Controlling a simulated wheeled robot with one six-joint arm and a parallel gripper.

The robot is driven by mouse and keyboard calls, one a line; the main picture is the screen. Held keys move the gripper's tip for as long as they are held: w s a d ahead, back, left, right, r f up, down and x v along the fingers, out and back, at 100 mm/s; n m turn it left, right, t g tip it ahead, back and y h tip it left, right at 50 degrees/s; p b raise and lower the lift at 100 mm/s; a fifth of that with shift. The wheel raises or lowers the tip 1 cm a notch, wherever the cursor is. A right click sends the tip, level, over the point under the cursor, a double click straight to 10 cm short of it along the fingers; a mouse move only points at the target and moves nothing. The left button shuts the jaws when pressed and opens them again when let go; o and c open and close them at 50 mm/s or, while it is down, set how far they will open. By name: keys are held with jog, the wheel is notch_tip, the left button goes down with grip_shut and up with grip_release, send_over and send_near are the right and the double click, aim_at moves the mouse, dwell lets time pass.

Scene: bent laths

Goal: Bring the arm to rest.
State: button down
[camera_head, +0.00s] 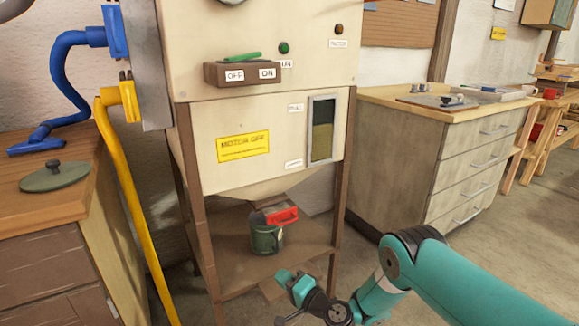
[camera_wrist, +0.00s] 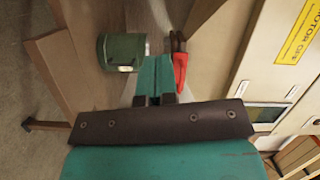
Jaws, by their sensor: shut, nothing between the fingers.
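My arm (camera_head: 450,275) reaches in from the lower right in the head view, teal with dark joints. Its wrist end is low in front of the cabinet stand. In the wrist view my gripper (camera_wrist: 155,68) is shut, its teal fingers together with nothing between them. It points toward a green can (camera_wrist: 118,52) and a red handle (camera_wrist: 180,68), and I cannot tell the distance between them and the fingertips. In the head view the green can (camera_head: 266,238) stands on the stand's lower shelf, with the red handle (camera_head: 283,215) above it.
A cream cabinet (camera_head: 220,175) on brown legs (camera_head: 187,165) stands close ahead. A yellow pipe (camera_head: 128,190) and a wooden bench (camera_head: 40,210) are at left. A drawer unit (camera_head: 455,160) stands at right. Open floor (camera_head: 510,225) lies on the right.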

jog(key=s+a+r+n+g+y, duration=0.1)
jog(key=a+r+n+g, duration=0.2)
jog(key=r, duration=0.5)
jog(key=r+n+g, duration=0.3)
jog(key=r+n, duration=0.1)
jog(key=r, duration=0.4)
jog(key=s+d+r+n+g+h, duration=0.2)
jog(key=s+r+n+g, duration=0.15)
jog(key=s+r, duration=0.5)
jog(key=s+d+r+n+g+h, duration=0.1)
jog(key=s+d+r+h, duration=0.3)
jog(key=s+d, duration=0.7)
jog(key=s+d+r+n+g+h, duration=0.2)
jog(key=s+d+r+h, duration=0.35)
jog(key=s, duration=0.85)
notch_tip(320, 180, up, 22)
jog(key=y+p, duration=0.1)
jog(key=p, duration=2.2)
jog(key=shift+d+r+y+p, duration=0.2)
jog(key=shift+d+y+p, duration=0.15)
jog(key=shift+d, duration=0.1)
